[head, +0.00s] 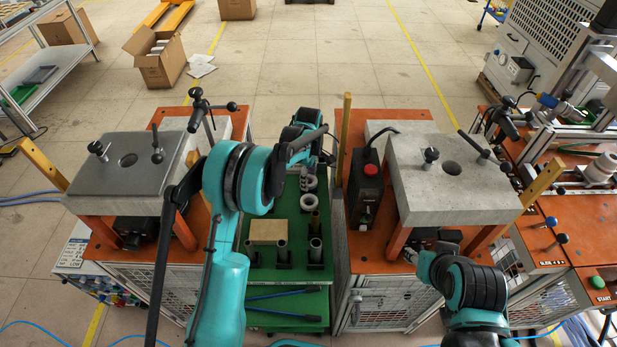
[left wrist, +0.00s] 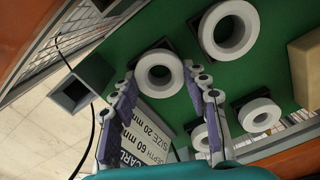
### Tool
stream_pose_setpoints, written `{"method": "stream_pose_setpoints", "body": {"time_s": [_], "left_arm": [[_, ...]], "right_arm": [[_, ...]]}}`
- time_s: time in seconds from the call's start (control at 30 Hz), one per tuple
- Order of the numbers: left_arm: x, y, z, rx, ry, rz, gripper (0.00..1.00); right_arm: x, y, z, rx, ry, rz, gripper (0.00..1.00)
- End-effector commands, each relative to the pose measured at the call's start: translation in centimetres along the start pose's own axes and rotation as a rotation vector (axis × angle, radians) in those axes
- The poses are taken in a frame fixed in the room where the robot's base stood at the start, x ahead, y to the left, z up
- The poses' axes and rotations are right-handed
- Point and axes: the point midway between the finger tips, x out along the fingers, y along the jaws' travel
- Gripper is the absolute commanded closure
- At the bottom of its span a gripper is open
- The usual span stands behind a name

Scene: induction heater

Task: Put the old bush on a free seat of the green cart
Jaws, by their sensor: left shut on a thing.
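My left gripper (left wrist: 160,85) is shut on a pale grey ring, which looks to be the old bush (left wrist: 140,74). The ring sits between the two fingertips, directly over a dark seat on the green cart (left wrist: 120,48); whether it touches the seat I cannot tell.
Other pale rings (left wrist: 228,30) stand on cart seats. Metal tubes (head: 315,250), a tan block (head: 268,232) and blue-handled tools (head: 285,294) occupy the nearer cart. A grey plate stand (head: 110,178) and a concrete-topped stand (head: 415,195) flank it closely. A printed card (left wrist: 150,125) lies below the fingers.

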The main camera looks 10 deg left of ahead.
Motion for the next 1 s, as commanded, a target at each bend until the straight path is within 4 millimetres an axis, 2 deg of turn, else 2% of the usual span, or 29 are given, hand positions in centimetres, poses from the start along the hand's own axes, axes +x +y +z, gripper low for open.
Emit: {"method": "stream_pose_setpoints", "body": {"time_s": [0.2,0.23,0.3,0.67,0.77,1.0], "left_arm": [[0.0,0.0,0.0,0.0,0.0,0.0,0.89],[0.0,0.0,0.0,0.0,0.0,0.0,0.47],[0.0,0.0,0.0,0.0,0.0,0.0,0.3],[-0.3,0.0,0.0,0.0,0.0,0.0,0.3],[-1.4,0.0,0.0,0.0,0.0,0.0,0.3],[-6.5,-0.1,0.0,0.0,0.0,0.0,0.3]], "right_arm": [[0.0,0.0,0.0,0.0,0.0,0.0,0.6],[0.0,0.0,0.0,0.0,0.0,0.0,0.6],[0.0,0.0,0.0,0.0,0.0,0.0,0.6],[0.0,0.0,0.0,0.0,0.0,0.0,0.6],[0.0,0.0,0.0,0.0,0.0,0.0,0.6],[0.0,0.0,0.0,0.0,0.0,0.0,0.6]]}}
